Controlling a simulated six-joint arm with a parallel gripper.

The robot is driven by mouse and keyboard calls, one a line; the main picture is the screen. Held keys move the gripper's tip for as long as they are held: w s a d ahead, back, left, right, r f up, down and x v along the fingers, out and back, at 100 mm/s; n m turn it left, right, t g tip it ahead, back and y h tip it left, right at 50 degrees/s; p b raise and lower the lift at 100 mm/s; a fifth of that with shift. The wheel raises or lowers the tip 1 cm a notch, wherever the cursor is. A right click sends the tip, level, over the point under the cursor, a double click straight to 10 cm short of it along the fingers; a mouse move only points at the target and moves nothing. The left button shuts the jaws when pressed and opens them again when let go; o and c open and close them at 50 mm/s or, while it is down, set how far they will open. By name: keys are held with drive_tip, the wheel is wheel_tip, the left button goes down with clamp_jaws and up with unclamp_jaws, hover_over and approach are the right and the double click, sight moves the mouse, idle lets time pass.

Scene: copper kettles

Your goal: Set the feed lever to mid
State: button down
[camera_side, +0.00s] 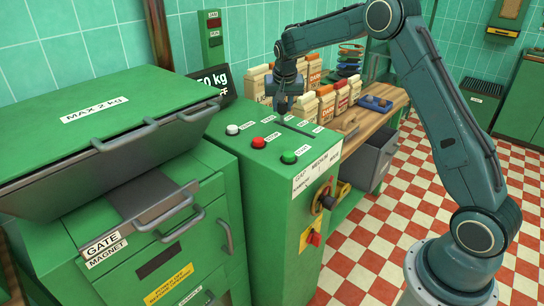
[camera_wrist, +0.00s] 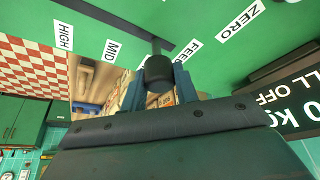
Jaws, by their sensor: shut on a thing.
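The feed lever's black knob (camera_wrist: 159,72) is between the two blue-grey fingers of my gripper (camera_wrist: 160,92) in the wrist view, and the gripper is shut on it. The lever's thin stem runs from the knob to the green panel (camera_wrist: 215,55). Labels MID (camera_wrist: 111,50), HIGH (camera_wrist: 64,36) and ZERO (camera_wrist: 240,28) show on the panel. The stem stands between MID and a partly hidden label starting FEE. In the side view my gripper (camera_side: 285,102) is at the far end of the green cabinet's top; the lever cannot be made out there.
The green cabinet (camera_side: 265,180) carries white, red and green buttons (camera_side: 259,142). Paper sacks (camera_side: 325,102) stand on a wooden bench close beside my gripper. A black display (camera_side: 214,80) stands behind the cabinet. A green machine marked MAX 2 kg (camera_side: 95,108) is at left.

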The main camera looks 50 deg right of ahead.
drive_tip(key=shift+s, duration=2.4)
drive_tip(key=c, duration=1.1)
unclamp_jaws()
drive_tip(key=shift+o, duration=0.2)
drive_tip(key=shift+r, duration=0.1)
drive_tip(key=v, duration=1.3)
drive_tip(key=shift+r, duration=0.3)
drive_tip(key=shift+s+a, duration=0.15)
